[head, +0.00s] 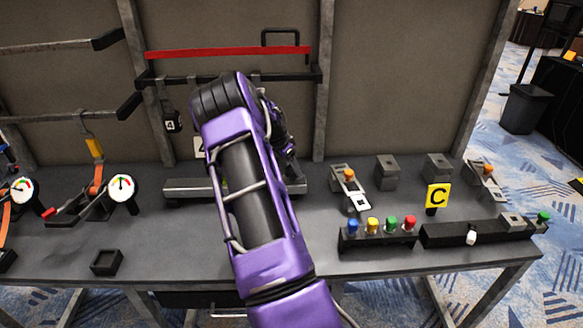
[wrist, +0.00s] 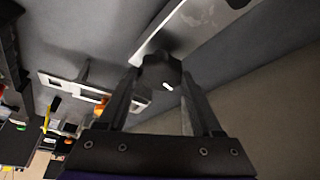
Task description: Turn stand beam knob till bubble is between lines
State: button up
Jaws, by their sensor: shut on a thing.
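My gripper (wrist: 163,76) is shut on a dark knob (wrist: 158,66), with one finger on each side of it in the wrist view. A small white mark shows on the knob. The knob sits by the end of a pale beam (wrist: 157,32). In the head view the grey stand beam (head: 187,187) lies low on the bench, and my purple arm covers its middle. My gripper and the knob are hidden behind my arm there. I cannot make out the bubble or its lines in either view.
A red bar (head: 225,52) is fixed on the back panel above. Gauges with white dials (head: 122,187) stand at left. A small black tray (head: 107,262) sits front left.

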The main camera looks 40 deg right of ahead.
jog(key=c, duration=0.4)
jog(key=shift+f+n+b, duration=0.1)
jog(key=shift+n+b, duration=0.3)
jog(key=shift+n+t, duration=0.4)
jog(key=o, duration=1.4)
jog(key=v, duration=1.7)
jog(key=shift+r, duration=0.35)
